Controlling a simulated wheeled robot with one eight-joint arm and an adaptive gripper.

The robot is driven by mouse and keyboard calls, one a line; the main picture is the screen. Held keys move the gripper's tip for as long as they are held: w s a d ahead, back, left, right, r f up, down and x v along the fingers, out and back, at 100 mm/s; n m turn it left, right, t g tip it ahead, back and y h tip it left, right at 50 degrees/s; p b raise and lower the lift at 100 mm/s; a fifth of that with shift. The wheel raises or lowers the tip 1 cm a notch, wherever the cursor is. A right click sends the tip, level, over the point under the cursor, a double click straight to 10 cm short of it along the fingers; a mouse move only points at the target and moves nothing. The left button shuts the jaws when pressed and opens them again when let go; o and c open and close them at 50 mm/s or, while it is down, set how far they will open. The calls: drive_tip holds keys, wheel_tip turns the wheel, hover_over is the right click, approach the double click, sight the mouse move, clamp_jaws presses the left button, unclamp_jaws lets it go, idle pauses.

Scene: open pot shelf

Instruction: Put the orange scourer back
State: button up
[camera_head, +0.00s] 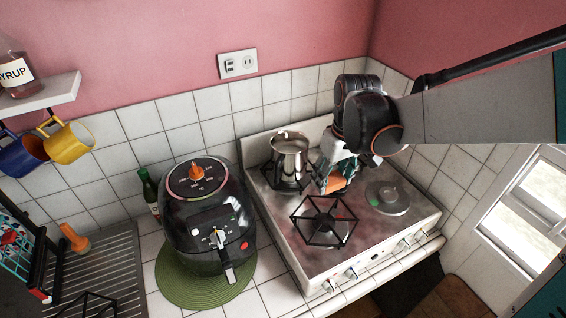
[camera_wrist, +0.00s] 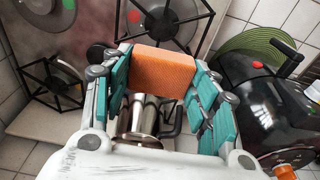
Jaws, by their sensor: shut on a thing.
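The orange scourer (camera_wrist: 162,72) is a block held between the two teal-padded fingers of my gripper (camera_wrist: 164,82) in the wrist view. In the head view the scourer (camera_head: 335,183) shows below my gripper (camera_head: 338,168), above the stove and partly hidden by the fingers. My gripper is shut on it. The scourer is to the right of a steel pot and looks to be raised above the burners. I cannot tell its exact height.
The stove (camera_head: 376,237) has black burner grates (camera_head: 324,222). A steel pot (camera_head: 290,160) stands on a back burner. A black air fryer (camera_head: 207,218) sits on a green mat (camera_head: 178,293) to the left. Yellow (camera_head: 69,142) and blue mugs hang under a shelf (camera_head: 45,93).

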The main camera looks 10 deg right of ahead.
wheel_tip(320, 180, down, 14)
drive_tip(key=shift+w+r+b, duration=0.1)
drive_tip(key=shift+r+b, duration=0.15)
drive_tip(key=shift+b, duration=0.7)
drive_tip(key=shift+r, duration=0.1)
drive_tip(key=shift+f+b, duration=0.4)
drive_tip(key=shift+f, duration=0.05)
drive_tip(key=o, duration=0.9)
drive_tip(key=shift+o, duration=0.2)
drive_tip(key=shift+r, duration=0.15)
